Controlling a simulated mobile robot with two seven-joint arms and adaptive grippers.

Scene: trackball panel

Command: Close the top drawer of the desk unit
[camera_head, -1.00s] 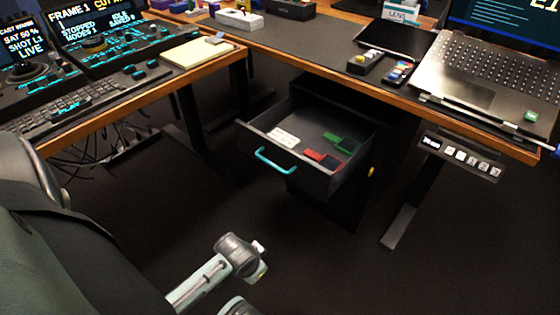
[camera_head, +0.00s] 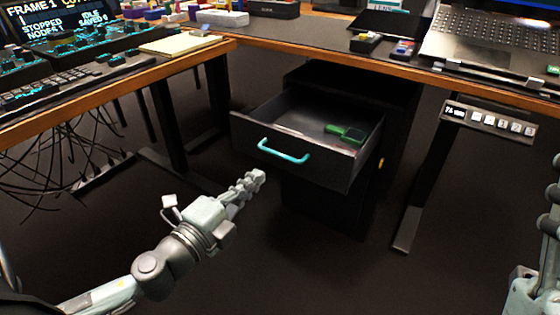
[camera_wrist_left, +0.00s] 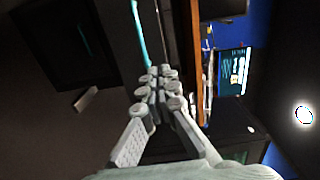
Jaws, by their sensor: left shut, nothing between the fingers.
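The top drawer (camera_head: 330,175) of the dark desk unit (camera_head: 330,205) stands pulled out under the desk. Its teal handle (camera_head: 284,152) is on the front panel, and the handle also shows as a teal bar in the left wrist view (camera_wrist_left: 138,35). My left gripper (camera_head: 256,178) is shut and empty, just below and in front of the handle, with a small gap in the head view. Its fingers meet in the left wrist view (camera_wrist_left: 160,75). My right gripper (camera_head: 548,225) shows only partly at the right edge; its fingertips are unclear.
A green item (camera_head: 345,133) lies inside the drawer. The desk top (camera_head: 330,42) runs above the unit, with a laptop (camera_head: 490,40) at the right. Desk legs (camera_head: 420,190) stand either side. Cables (camera_head: 60,160) hang at the left. The floor before the drawer is clear.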

